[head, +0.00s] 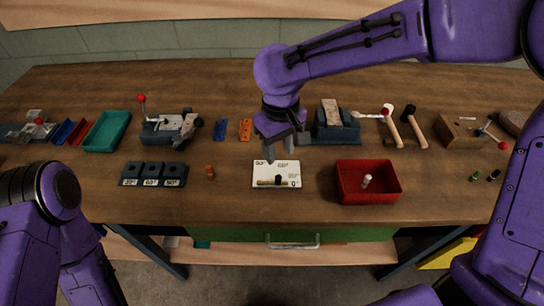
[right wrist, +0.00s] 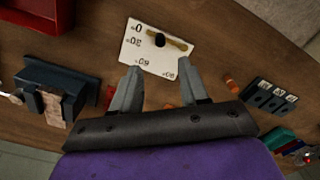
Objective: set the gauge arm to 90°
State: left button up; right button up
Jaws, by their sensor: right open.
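The gauge is a white card (head: 262,168) with printed angle marks, lying flat on the workbench. Its brass gauge arm (head: 266,183) lies along the card's front edge, level with the 0 mark at the right, with a black knob (head: 278,180) on it. The card (right wrist: 150,58), arm (right wrist: 176,43) and knob (right wrist: 160,40) also show in the right wrist view. My right gripper (head: 279,154) is open and empty, pointing down above the card's back edge; its spread fingers (right wrist: 158,68) show in the wrist view. My left gripper is out of view.
A red bin (head: 346,196) with a white piece stands right of the card. A vise-like fixture (head: 336,132), mallets (head: 394,130) and a teal tray (head: 107,132) are farther back.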

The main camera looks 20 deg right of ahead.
aim_at(278, 177)
notch_tip(278, 177, down, 10)
jog(key=shift+s+f, duration=0.15)
dwell(0.3)
grip_shut()
